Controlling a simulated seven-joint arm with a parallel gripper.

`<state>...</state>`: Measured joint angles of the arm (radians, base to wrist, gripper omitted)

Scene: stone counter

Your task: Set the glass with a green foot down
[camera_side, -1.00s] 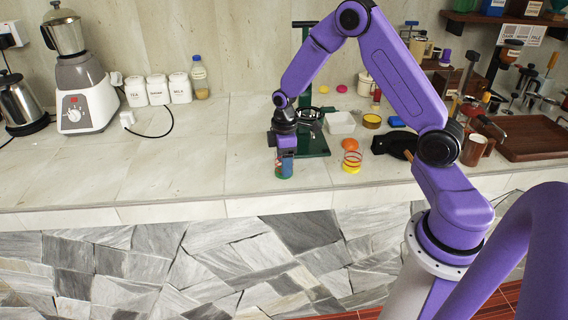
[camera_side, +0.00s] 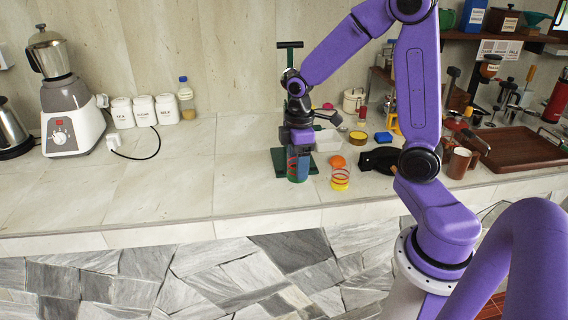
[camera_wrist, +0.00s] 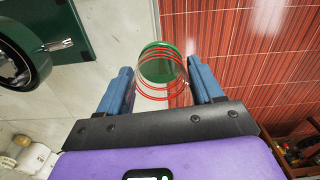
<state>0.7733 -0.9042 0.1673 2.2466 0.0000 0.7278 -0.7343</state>
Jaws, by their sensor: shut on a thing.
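My gripper (camera_wrist: 160,92) is shut on the glass with a green foot. In the wrist view the clear glass (camera_wrist: 163,83) with red rings sits between the two blue fingers, its green foot (camera_wrist: 162,64) pointing away from the camera. In the side view my gripper (camera_side: 298,165) points down, and the green foot (camera_side: 297,180) shows just below the fingertips, near the front of the counter (camera_side: 240,195). The fingers hide much of the glass there. I cannot tell whether the foot touches the counter.
A glass with a yellow foot (camera_side: 340,184) and red rings stands close to the right. A green stand (camera_side: 281,160) is just behind my gripper. An orange round thing (camera_side: 338,161) and a dark cloth-like thing (camera_side: 378,158) lie further right.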

